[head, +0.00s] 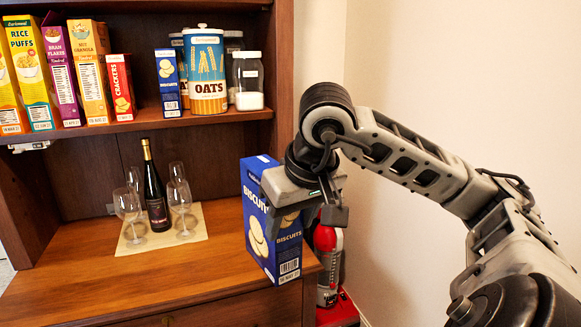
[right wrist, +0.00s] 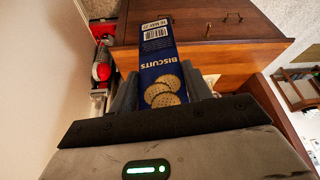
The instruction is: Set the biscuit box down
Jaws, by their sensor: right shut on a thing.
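The blue biscuit box (head: 258,225) has a biscuit picture and a barcode on its faces. It stands roughly upright at the right front edge of the wooden hutch counter (head: 205,285). I cannot tell whether its bottom touches the counter or hangs over the edge. My right gripper (head: 300,195) is shut on the upper part of the box from the right. In the right wrist view the box (right wrist: 165,65) sits between the two fingers (right wrist: 165,92). My left gripper is in neither view.
A wine bottle (head: 154,188) and several glasses (head: 180,197) stand on a beige mat (head: 200,236) at the back left. Cereal boxes, an oats canister (head: 206,72) and a jar (head: 247,82) fill the shelf above. A red appliance (head: 328,255) is right of the hutch. The front counter is clear.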

